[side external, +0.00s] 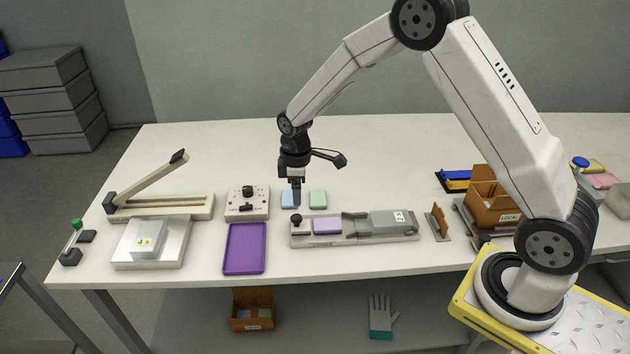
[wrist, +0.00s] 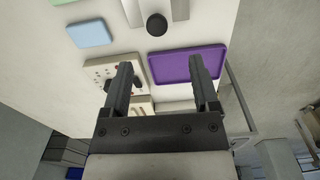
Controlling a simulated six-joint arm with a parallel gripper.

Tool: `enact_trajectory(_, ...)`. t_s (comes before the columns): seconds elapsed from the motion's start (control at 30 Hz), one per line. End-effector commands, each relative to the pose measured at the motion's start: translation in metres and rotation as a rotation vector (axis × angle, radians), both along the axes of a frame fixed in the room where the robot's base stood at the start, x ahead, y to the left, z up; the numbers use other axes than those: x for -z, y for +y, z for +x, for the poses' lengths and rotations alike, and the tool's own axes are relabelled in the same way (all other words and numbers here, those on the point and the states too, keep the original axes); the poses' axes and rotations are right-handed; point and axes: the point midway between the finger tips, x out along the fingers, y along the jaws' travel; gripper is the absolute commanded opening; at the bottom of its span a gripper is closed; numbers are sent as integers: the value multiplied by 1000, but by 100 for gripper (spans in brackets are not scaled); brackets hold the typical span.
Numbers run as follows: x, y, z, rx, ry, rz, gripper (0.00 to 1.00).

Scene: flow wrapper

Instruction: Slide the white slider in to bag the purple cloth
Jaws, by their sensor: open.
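The long pale wrapper base (side external: 365,239) lies on the table in the side external view. A black knob (side external: 296,219) stands at its left end, where the white slider is; the slider body is hard to make out. The knob also shows at the top of the wrist view (wrist: 156,25). The purple cloth (side external: 327,226) lies flat just right of the knob. A grey bagging part (side external: 392,223) with a white label is farther right. My gripper (side external: 296,204) points down near the knob, apart from it. In the wrist view (wrist: 160,64) its fingers are spread and empty.
A blue cloth (side external: 288,198) and a green cloth (side external: 317,199) lie behind the base. A control box (side external: 262,208) and a purple tray (side external: 245,270) are to the left. A small brown stand (side external: 438,221) is right of the base.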

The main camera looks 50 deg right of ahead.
Motion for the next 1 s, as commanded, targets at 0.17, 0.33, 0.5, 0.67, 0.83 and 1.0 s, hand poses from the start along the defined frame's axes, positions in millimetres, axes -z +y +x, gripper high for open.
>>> enact_trajectory(0.17,7,-1,7,-36,11,0,77)
enact_trajectory(0.33,7,-1,8,-39,11,0,77)
enact_trajectory(0.5,12,-1,7,-38,11,0,77)
enact_trajectory(0.67,25,-1,7,-38,13,0,77)
enact_trajectory(0.83,44,-1,7,-37,14,0,77)
enact_trajectory(1.0,64,-1,7,-37,13,0,77)
